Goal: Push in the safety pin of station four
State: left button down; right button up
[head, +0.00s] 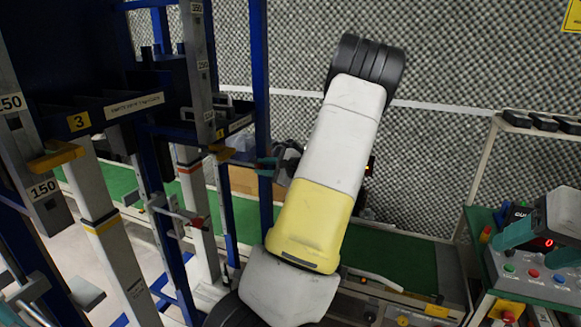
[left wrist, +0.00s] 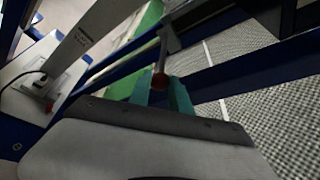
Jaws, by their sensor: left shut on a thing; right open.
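My left gripper (head: 266,167) is beside the blue upright right of the numbered stations. In the left wrist view its teal fingers (left wrist: 162,94) are shut on a small red-brown knob (left wrist: 160,81). A thin rod runs from the knob toward the dark frame, and I take this to be the safety pin. In the head view the pin is hidden by the upright and gripper. How deep the pin sits cannot be told. My right gripper (head: 541,243) is open, at the control box on the right. A small yellow label (head: 220,133) marks the station beside the left gripper, its number unclear.
Station three's label (head: 78,121) is at left, among grey posts and blue uprights. A green belt (head: 405,240) runs behind my left arm. Grey foam (head: 450,60) covers the wall.

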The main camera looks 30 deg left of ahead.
aim_at(239, 162)
pick_arm(q)
jog(key=shift+a, duration=0.15)
jog(key=a, duration=0.5)
jog(key=s+a, duration=0.1)
jog(key=a, duration=0.2)
jog(key=shift+a+r, duration=0.1)
jog(key=shift+a, duration=0.2)
jog(key=c, duration=1.5)
grip_release()
jog(key=shift+a, duration=0.1)
jog(key=shift+o, duration=0.2)
jog(key=v, duration=0.8)
